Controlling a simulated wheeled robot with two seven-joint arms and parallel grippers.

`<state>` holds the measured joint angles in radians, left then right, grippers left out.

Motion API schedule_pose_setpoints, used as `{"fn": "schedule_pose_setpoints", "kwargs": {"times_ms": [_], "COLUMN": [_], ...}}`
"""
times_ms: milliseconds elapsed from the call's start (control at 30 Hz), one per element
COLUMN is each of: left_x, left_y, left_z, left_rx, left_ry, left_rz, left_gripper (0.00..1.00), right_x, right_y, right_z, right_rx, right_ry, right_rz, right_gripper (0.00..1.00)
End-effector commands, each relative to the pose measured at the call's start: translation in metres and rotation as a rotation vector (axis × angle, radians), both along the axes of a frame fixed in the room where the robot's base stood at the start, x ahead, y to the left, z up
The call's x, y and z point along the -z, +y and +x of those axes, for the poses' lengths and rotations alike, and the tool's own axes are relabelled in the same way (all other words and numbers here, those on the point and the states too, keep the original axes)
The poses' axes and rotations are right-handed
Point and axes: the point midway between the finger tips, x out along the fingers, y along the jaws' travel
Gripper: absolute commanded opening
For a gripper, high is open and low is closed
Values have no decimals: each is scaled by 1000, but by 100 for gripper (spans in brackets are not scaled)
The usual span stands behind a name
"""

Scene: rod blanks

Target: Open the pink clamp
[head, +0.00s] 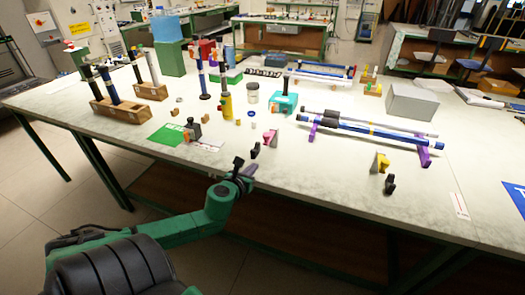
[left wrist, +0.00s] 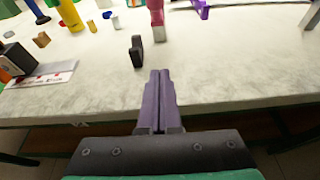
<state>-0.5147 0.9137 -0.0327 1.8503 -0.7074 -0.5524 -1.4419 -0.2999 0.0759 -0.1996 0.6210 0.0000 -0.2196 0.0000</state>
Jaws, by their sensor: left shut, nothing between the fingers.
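The pink clamp (head: 270,138) stands near the front edge of the table, and its lower part shows at the top of the left wrist view (left wrist: 157,14). A small black upright piece (head: 255,150) stands just in front of it; it also shows in the left wrist view (left wrist: 137,51). I cannot tell whether the two are joined. My left gripper (head: 249,168) is at the table's front edge, short of the black piece and the clamp. Its purple fingers (left wrist: 159,78) are together and empty, pointing toward the table. My right gripper is not in view.
A yellow clamp (head: 381,163) with a black piece (head: 390,185) stands to the right. Blue rods (head: 360,128) lie on purple supports behind. A yellow bottle (head: 226,104) and a dark block (head: 194,129) stand to the left. The front strip of the table is mostly clear.

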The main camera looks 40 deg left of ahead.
Motion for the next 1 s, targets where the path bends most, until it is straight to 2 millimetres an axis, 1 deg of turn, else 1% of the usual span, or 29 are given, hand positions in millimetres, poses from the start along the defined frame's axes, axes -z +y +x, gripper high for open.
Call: {"fn": "schedule_pose_setpoints", "kwargs": {"times_ms": [233,367,767,833,900,1000], "left_x": [2,7,35,14,4,-4], "left_y": [1,6,32,32,32,32], "left_z": [2,14,89,90,89,89], "left_rx": [-6,-9,-11,-6,-8,-7], "left_ry": [-1,-3,-4,-2,0,0], "left_rz": [-8,-8,-14,-9,-11,-12], "left_gripper": [0,0,0,0,0,0], "right_x": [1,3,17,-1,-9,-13], "right_y": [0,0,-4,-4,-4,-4], "right_z": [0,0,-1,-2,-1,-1], "right_rx": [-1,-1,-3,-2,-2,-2], "right_ry": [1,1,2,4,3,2], "right_rz": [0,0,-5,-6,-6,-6], "right_gripper": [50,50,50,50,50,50]}}
